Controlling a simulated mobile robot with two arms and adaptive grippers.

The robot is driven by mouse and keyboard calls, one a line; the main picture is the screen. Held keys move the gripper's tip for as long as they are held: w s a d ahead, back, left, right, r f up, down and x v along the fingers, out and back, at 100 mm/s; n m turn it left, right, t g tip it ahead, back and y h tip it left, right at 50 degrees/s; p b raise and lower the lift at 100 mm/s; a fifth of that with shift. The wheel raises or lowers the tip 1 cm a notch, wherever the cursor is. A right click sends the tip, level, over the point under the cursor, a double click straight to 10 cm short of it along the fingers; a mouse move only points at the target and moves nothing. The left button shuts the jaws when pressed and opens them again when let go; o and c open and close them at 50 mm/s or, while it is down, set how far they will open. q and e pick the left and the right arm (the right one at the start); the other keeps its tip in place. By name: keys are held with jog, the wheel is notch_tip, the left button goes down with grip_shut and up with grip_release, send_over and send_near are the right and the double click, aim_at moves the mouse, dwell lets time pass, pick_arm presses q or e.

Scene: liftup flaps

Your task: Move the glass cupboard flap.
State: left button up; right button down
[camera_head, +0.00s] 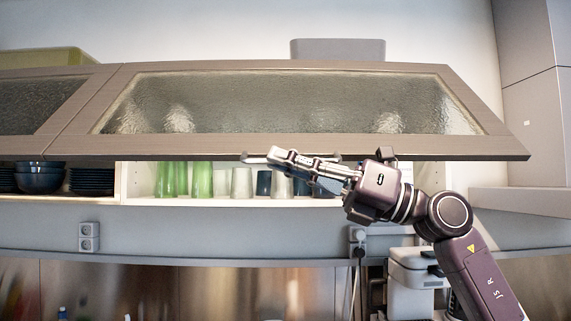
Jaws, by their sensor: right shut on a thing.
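The glass cupboard flap (290,102) has a grey-brown frame around textured glass. It is tilted outward, its lower edge raised away from the cupboard, and the shelf shows below it. My right gripper (276,157) is at the flap's lower edge, near the middle, by a thin handle (252,157). It is shut on the handle; the fingers partly hide the contact. My left gripper is not in view.
Green, clear and dark glasses (198,180) stand on the shelf below the flap. Dark bowls (40,178) stand to the left, under a neighbouring flap (40,105). A tall cabinet (535,100) stands at the right. A grey box (337,49) sits on top.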

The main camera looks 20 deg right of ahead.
jog(key=shift+d+r, duration=0.15)
jog(key=c, duration=2.1)
grip_release()
jog(key=shift+w, duration=0.1)
jog(key=v, duration=1.2)
